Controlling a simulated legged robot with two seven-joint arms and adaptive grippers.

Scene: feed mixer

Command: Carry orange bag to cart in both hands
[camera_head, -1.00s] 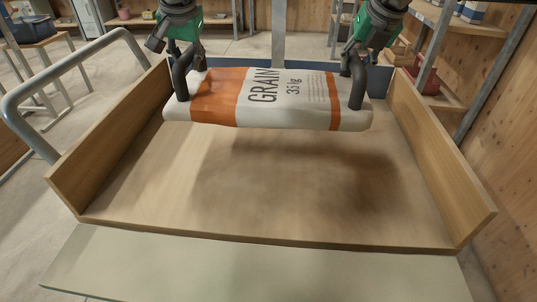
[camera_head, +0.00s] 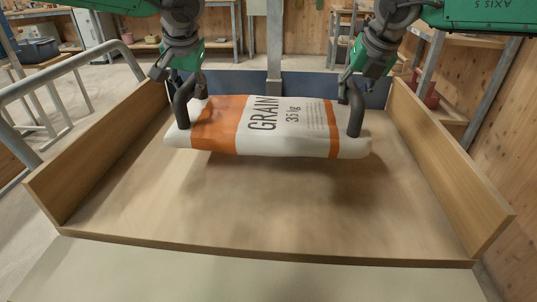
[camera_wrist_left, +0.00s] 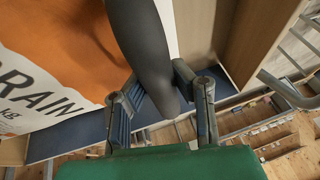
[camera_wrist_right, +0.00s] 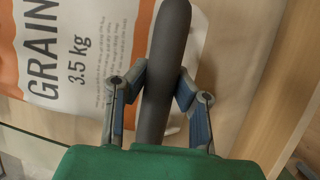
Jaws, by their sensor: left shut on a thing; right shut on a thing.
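The orange and white bag (camera_head: 280,130), printed GRAIN, hangs level over the wooden bed of the cart (camera_head: 230,215), with a shadow below it. It has a dark handle at each end. My left gripper (camera_head: 187,84) is shut on the left handle (camera_wrist_left: 145,45), and my right gripper (camera_head: 350,85) is shut on the right handle (camera_wrist_right: 165,60). In the left wrist view my fingers (camera_wrist_left: 155,95) are around the handle beside the orange end. In the right wrist view my fingers (camera_wrist_right: 158,92) close on the handle beside the printed face.
Wooden side boards stand on the left (camera_head: 95,155) and right (camera_head: 450,165) of the bed. A dark blue panel (camera_head: 315,87) and grey post (camera_head: 274,45) are behind the bag. A grey rail (camera_head: 70,65) is at left. The front of the bed is clear.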

